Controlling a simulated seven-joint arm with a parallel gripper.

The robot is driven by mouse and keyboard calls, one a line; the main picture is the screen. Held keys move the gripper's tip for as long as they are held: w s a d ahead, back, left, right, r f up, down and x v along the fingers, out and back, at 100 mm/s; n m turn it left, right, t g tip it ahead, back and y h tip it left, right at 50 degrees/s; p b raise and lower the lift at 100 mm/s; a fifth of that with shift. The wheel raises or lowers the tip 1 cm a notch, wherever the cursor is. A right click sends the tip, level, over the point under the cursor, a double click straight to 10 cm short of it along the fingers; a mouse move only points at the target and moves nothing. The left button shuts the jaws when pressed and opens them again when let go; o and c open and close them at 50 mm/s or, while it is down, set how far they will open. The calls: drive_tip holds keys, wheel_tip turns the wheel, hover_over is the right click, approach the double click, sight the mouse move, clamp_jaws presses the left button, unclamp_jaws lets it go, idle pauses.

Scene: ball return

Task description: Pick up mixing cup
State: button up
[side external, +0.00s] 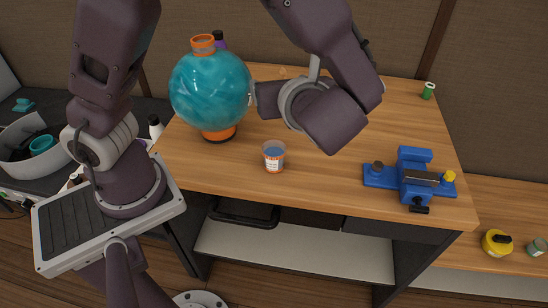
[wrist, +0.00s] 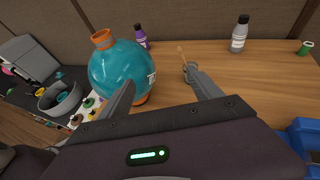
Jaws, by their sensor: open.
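The mixing cup (side external: 273,155) appears to be the small clear cup with an orange-and-white label and blue contents. It stands upright on the wooden table near the front edge in the side view. I cannot make it out in the wrist view. My gripper (wrist: 160,77) is open and shows no object between its fingers. In the side view my arm hangs over the table behind and right of the cup, apart from it, and largely hides the fingers.
A large teal round vessel (side external: 210,90) with orange neck and base stands left of my wrist, close to it; it also shows in the wrist view (wrist: 122,70). A blue vise (side external: 412,178) sits at right. A purple bottle (wrist: 141,36) and grey bottle (wrist: 239,36) stand behind.

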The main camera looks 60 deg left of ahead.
approach(272, 152)
drive_tip(key=x, duration=0.3)
drive_tip(key=shift+w+f, duration=0.25)
drive_tip(key=shift+w, duration=0.05)
drive_tip(key=x, duration=0.7)
drive_tip(key=shift+s+a+r, duration=0.1)
drive_tip(key=shift+s+a, duration=0.05)
drive_tip(key=shift+a, duration=0.1)
drive_tip(key=c, duration=1.5)
drive_tip(key=shift+r, duration=0.1)
drive_tip(key=shift+c, duration=0.2)
